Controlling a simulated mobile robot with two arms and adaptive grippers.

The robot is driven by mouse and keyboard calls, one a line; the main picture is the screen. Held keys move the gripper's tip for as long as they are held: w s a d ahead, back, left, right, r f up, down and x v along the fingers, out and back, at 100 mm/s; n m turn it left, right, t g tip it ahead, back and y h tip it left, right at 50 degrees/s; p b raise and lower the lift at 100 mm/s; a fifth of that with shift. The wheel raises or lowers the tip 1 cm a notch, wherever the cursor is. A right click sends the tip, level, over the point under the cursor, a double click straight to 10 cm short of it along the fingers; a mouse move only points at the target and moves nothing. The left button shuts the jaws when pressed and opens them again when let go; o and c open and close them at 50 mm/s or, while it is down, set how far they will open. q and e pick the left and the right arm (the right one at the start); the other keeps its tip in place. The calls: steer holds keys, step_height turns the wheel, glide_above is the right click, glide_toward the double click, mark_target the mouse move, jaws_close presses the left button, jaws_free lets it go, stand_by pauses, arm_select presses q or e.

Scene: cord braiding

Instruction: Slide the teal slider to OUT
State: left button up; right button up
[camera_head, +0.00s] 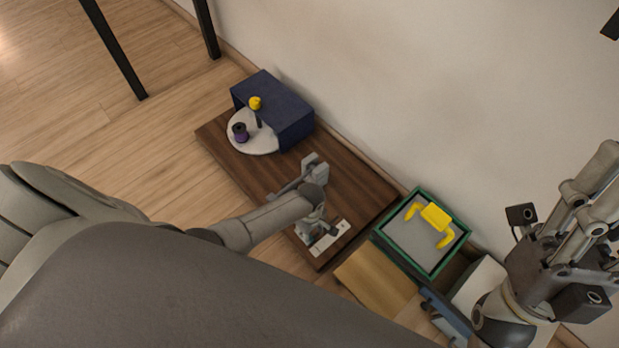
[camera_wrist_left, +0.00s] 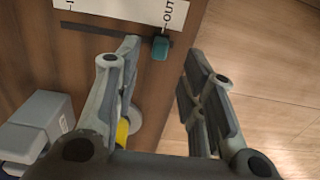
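The teal slider (camera_wrist_left: 160,47) stands at the end of a dark slot (camera_wrist_left: 100,32) beside the word OUT on a white label strip (camera_wrist_left: 120,8). My left gripper (camera_wrist_left: 162,48) is open, its two fingers on either side of the slider with gaps visible between. In the head view my left gripper (camera_head: 318,228) is over the near end of a dark wooden board (camera_head: 345,180), by the white label (camera_head: 338,236); the slider cannot be made out there. My right gripper (camera_head: 590,215) is at the right edge, its fingers unclear.
A navy box (camera_head: 285,108) and white disc (camera_head: 262,143) with a purple spool (camera_head: 240,131) and yellow knob (camera_head: 255,103) are at the board's far end. A green-rimmed tray (camera_head: 408,262) holding a yellow piece (camera_head: 436,217) is to the right. A wall runs behind.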

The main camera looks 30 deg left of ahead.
arm_select(q)
step_height(320, 180, up, 7)
stand_by(0.4)
stand_by(0.4)
